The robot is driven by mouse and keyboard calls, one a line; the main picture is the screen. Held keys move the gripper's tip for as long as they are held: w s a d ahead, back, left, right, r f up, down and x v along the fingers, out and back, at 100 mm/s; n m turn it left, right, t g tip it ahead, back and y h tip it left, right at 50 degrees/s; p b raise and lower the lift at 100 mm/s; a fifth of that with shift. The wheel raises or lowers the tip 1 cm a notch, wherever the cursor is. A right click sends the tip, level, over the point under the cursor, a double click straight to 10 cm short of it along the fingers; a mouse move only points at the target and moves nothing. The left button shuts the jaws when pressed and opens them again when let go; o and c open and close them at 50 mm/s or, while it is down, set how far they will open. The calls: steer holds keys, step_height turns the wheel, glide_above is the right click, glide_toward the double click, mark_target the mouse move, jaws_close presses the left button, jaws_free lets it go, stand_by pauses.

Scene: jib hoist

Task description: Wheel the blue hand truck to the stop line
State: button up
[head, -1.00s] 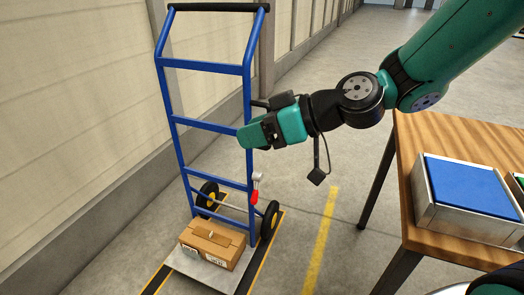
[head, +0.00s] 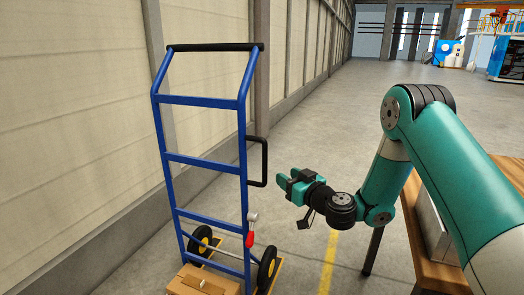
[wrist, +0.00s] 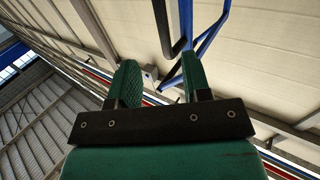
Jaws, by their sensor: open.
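The blue hand truck (head: 205,161) stands upright beside the wall in the head view, its black top bar (head: 215,47) at the upper left. A black side handle (head: 264,162) sticks out from its right rail. A red-tipped lever (head: 250,232) sits low on that rail. A cardboard box (head: 203,281) rests at its foot, cut off by the picture's lower edge. My gripper (head: 282,184) is open and empty, to the right of the side handle and slightly lower. In the wrist view, black and blue bars (wrist: 188,38) show beyond the open fingers (wrist: 158,75). The stop line cannot be identified.
A yellow floor line (head: 328,262) runs to the right of the truck. A wooden table (head: 510,175) stands at the right, partly hidden by my arm. The wall (head: 80,150) is close on the left. Open floor extends behind toward blue machines (head: 508,58).

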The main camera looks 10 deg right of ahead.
mark_target(266, 164)
steer(key=p+x, duration=0.7)
steer(key=x, duration=0.6)
steer(key=shift+w+a+f, duration=0.15)
steer(key=shift+a, duration=0.05)
jaws_close()
